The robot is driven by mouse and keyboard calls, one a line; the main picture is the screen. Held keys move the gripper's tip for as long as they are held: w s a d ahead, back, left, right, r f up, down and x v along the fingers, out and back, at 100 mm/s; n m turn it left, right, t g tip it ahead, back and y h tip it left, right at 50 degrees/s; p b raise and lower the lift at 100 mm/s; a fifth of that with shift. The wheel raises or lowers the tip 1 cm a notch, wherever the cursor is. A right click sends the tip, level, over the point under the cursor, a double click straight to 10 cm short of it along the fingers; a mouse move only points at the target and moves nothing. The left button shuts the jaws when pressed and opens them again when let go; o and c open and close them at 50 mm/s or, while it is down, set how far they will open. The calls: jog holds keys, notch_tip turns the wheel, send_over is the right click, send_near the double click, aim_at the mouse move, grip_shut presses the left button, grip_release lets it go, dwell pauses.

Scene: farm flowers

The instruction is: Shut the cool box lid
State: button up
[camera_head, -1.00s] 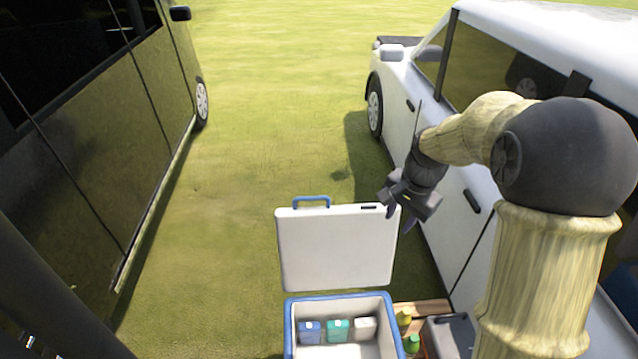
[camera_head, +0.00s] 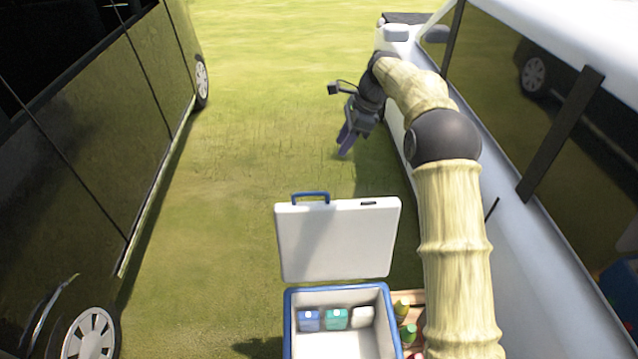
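The cool box (camera_head: 287,325) has a blue rim and a white inside, and stands at the bottom centre. Its white lid (camera_head: 335,243) is open and stands up at the box's far edge. The lid has a blue handle (camera_head: 311,194) on its top edge. My gripper (camera_head: 345,150) is above and beyond the lid, a little to its right, pointing down and apart from it. Its fingers look close together and blurred, so I cannot tell if they are open or shut.
Blue, teal and white packs (camera_head: 335,318) lie inside the box. A wooden crate (camera_head: 414,300) with several bottles stands close at its right. A dark van (camera_head: 70,150) is on the left, and a white vehicle (camera_head: 480,215) on the right. Open grass (camera_head: 250,100) lies between and beyond them.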

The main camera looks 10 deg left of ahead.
aim_at(314, 193)
jog(key=p+x, duration=0.1)
jog(key=x, duration=0.4)
jog(key=p+x, duration=0.2)
jog(key=x, duration=0.4)
jog(key=p+x, duration=0.2)
jog(key=x, duration=0.3)
jog(key=shift+s+a+f, duration=0.1)
jog(key=shift+s+f, duration=0.15)
jog(key=shift+s, duration=0.05)
jog(key=shift+s+a+f, duration=0.2)
jog(key=shift+a+f, duration=0.2)
jog(key=shift+a, duration=0.1)
jog(key=shift+d, duration=0.2)
jog(key=shift+c, duration=1.1)
jog(key=shift+w, duration=0.1)
grip_shut()
jog(key=shift+d, duration=0.1)
